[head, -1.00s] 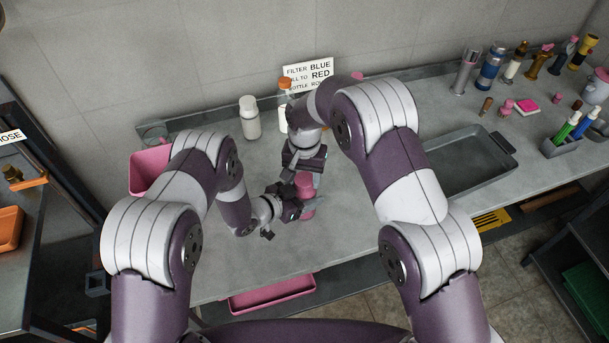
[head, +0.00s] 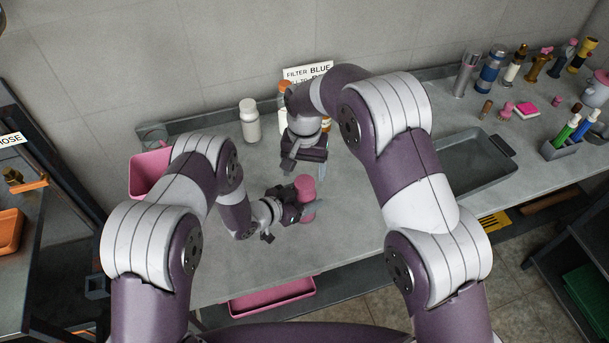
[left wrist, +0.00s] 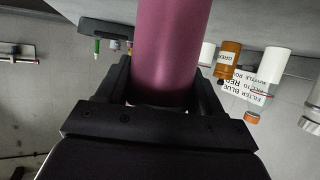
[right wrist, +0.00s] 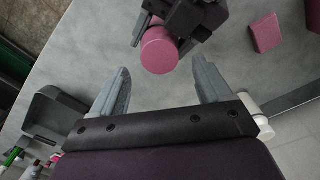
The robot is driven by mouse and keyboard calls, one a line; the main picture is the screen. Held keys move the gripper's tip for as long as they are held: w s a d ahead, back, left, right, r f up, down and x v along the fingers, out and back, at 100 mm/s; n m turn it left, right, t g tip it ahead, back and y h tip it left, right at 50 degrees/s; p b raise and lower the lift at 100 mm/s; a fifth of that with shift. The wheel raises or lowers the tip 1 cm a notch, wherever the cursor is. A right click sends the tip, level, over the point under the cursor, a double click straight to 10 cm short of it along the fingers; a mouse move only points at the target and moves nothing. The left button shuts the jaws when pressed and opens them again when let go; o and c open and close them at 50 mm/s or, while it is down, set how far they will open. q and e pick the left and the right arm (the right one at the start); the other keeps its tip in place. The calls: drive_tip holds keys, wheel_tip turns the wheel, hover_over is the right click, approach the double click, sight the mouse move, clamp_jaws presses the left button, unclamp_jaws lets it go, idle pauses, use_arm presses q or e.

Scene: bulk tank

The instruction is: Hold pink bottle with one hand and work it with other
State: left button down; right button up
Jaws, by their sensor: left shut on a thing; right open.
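The pink bottle (head: 305,187) stands near the middle of the bench in the head view. My left gripper (head: 308,208) is shut around its body; the left wrist view shows the pink body (left wrist: 168,50) between the fingers. The right wrist view shows the bottle's round pink top (right wrist: 159,50), with the left gripper beside it. My right gripper (right wrist: 160,88) is open and empty, its two fingers pointing toward the bottle top but apart from it. In the head view the right gripper (head: 304,174) is just behind and above the bottle.
A white bottle (head: 250,120) and a sign (head: 306,73) stand at the back. A pink bin (head: 149,172) is at left. A grey tray (head: 470,165) lies at right, with several bottles and tools beyond. A pink tray (head: 272,297) sits below the front edge.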

use_arm(q)
drive_tip(key=shift+c, duration=0.3)
unclamp_jaws()
drive_tip(key=shift+a, duration=0.1)
